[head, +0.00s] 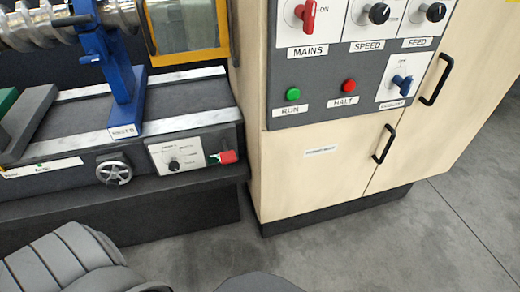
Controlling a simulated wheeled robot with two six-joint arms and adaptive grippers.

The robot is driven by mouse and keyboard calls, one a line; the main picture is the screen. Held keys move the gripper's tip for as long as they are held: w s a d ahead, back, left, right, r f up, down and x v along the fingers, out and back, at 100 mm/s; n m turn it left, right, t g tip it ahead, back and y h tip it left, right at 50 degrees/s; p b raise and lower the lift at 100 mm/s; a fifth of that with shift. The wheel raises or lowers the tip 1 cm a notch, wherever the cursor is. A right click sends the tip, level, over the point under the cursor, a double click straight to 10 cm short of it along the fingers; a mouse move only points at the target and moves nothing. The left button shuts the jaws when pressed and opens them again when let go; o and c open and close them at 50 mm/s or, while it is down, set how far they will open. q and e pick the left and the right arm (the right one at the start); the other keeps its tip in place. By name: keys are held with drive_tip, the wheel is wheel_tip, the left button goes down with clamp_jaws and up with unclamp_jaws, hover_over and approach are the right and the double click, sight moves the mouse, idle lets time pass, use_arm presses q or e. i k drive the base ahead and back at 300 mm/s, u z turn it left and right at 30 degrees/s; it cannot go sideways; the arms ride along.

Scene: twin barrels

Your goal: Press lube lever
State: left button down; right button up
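I cannot read a lube label on any control. A small red lever (228,157) with a green part beside it sits at the right end of the machine bed's front face. Left of it is a white plate with a dark knob (174,165), its print too small to read. Neither of my grippers is in view, and nothing touches these controls.
The cabinet panel (290,68) carries a red MAINS switch (306,14), SPEED and FEED knobs, a green RUN button (293,94) and a red HALT button (348,86). A handwheel (114,172) projects from the machine front. Cabinet doors have black handles. Grey floor (400,245) is clear.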

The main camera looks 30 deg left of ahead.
sight(226, 157)
drive_tip(key=z, duration=0.7)
drive_tip(key=i, duration=1)
drive_tip(key=u, duration=1.65)
